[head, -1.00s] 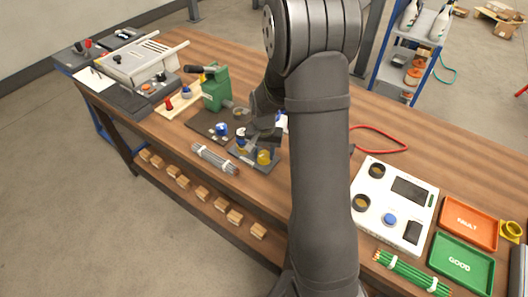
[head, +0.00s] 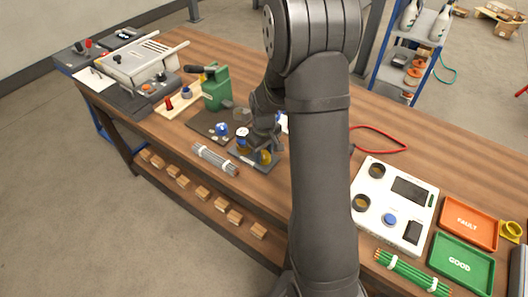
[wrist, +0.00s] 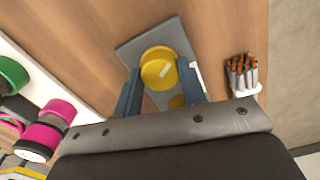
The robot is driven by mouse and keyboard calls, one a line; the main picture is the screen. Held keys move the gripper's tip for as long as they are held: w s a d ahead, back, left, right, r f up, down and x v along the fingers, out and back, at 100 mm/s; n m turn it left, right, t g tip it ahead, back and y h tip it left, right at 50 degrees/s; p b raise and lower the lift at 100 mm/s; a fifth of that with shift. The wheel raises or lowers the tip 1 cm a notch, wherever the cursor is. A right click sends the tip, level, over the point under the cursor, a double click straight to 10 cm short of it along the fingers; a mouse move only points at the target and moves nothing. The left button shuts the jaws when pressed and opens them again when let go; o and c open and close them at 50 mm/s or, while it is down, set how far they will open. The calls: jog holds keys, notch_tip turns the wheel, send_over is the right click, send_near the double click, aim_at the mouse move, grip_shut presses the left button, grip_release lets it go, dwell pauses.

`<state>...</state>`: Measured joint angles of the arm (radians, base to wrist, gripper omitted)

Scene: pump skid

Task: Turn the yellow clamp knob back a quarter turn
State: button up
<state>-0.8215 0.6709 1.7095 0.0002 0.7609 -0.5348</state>
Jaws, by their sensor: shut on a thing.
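The yellow clamp knob (wrist: 156,66) is round, with a pale mark on its top, and sits over a grey plate (wrist: 131,50) in the wrist view. My gripper (wrist: 161,72) has one finger on each side of the knob and is shut on it. In the head view the yellow knob (head: 266,157) shows partly below my gripper (head: 264,146), on the grey plate at the bench's front part. My arm covers some of the area to the right.
A bundle of grey rods (head: 215,159) lies left of the plate. A blue knob (head: 222,129) and a green machine (head: 215,90) stand further back. A white panel (head: 385,222) and the orange (head: 470,223) and green (head: 462,264) trays are to the right.

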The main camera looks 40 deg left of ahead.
aim_at(264, 154)
jog(key=shift+n, duration=1.1)
jog(key=o, duration=1)
notch_tip(264, 154, up, 18)
jog(key=shift+f, duration=0.25)
jog(key=shift+f, duration=0.2)
notch_tip(264, 154, down, 17)
jog(key=shift+f, duration=0.1)
